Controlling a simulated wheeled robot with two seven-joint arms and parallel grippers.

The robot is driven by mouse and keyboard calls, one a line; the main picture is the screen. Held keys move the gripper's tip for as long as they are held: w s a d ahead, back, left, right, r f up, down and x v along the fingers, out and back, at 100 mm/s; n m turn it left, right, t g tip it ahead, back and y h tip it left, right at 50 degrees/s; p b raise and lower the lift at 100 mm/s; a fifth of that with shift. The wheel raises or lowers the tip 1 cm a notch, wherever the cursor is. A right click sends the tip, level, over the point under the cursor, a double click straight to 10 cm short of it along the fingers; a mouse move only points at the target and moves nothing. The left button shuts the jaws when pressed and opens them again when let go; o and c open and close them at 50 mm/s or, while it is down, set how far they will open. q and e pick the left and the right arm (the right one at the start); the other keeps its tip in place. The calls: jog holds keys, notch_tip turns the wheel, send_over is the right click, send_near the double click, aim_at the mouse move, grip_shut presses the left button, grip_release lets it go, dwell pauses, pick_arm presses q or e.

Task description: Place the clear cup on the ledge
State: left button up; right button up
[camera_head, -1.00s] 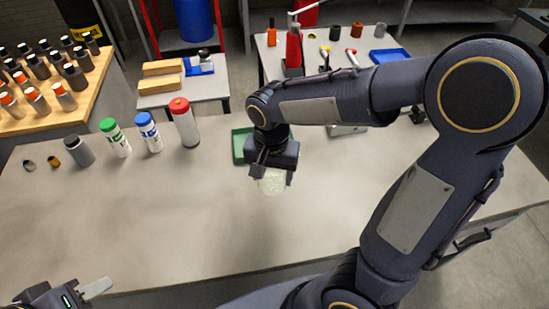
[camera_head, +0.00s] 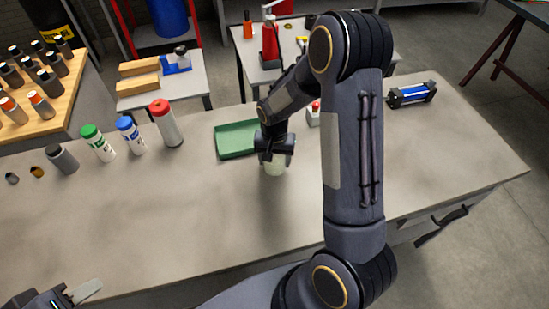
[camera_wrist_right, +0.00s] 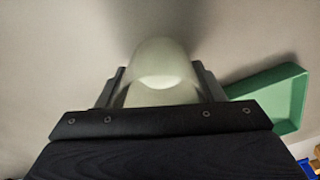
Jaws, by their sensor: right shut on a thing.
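The clear cup (camera_head: 276,164) is a pale, see-through greenish cup below my right gripper (camera_head: 275,156) in the head view. My right gripper is shut on it; in the right wrist view the cup (camera_wrist_right: 164,68) sits between the two fingers. I cannot tell whether the cup touches the grey table (camera_head: 190,215) or hangs just above it. No separate ledge can be made out with certainty.
A green tray (camera_head: 228,153) lies just left of the cup; it also shows in the right wrist view (camera_wrist_right: 293,84). A red-capped bottle (camera_head: 166,124) and several other bottles line the left back. A blue cylinder (camera_head: 412,93) lies back right. The front middle of the table is clear.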

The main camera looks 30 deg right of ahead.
jog(key=shift+f, duration=0.2)
jog(key=shift+f+b, duration=0.2)
jog(key=shift+b, duration=0.1)
jog(key=o, duration=1)
jog(key=shift+r, duration=0.15)
jog(key=shift+c, duration=0.2)
